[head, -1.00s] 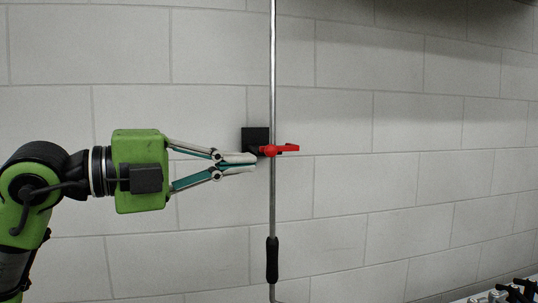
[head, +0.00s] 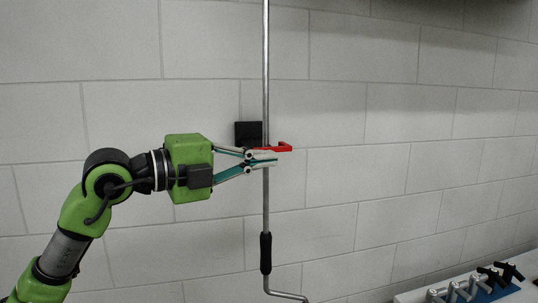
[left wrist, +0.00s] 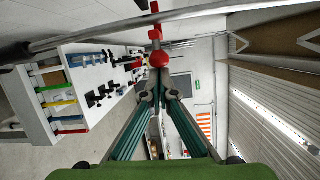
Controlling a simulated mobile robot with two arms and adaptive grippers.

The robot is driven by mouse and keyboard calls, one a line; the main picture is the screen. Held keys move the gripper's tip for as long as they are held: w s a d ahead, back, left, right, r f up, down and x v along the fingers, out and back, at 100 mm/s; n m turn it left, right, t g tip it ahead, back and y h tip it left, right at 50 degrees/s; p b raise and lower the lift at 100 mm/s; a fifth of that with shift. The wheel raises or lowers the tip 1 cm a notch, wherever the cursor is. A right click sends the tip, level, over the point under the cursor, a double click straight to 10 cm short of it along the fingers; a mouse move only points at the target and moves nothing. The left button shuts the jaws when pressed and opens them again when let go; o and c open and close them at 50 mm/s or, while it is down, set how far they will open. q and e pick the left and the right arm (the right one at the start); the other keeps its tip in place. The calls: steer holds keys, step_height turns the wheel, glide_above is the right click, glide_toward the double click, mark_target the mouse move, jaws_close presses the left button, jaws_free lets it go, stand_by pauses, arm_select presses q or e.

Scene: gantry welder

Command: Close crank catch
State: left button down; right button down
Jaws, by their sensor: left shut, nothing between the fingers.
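The red crank catch (head: 280,147) is on a black wall block (head: 247,133) and sticks out to the right of the upright crank rod (head: 266,90). Its outer end has a small upturned lip. My left gripper (head: 272,158) is shut and empty. Its fingertips cross in front of the rod just below the catch and hide part of it; I cannot tell whether they touch it. In the left wrist view the red catch (left wrist: 158,58) lies straight beyond the closed fingertips (left wrist: 158,92), with the rod (left wrist: 90,38) running across. My right gripper is not in view.
The rod has a black grip (head: 265,252) and a bent lower end. A bench (head: 440,292) with several clamps stands at the lower right. The pale block wall lies close behind the rod. The space right of the catch is clear.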

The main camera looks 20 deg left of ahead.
arm_select(q)
steer(key=shift+w+d, duration=0.1)
steer(key=shift+w, duration=0.05)
steer(key=shift+a+r, duration=0.25)
steer(key=shift+a, duration=0.5)
steer(key=shift+w, duration=0.1)
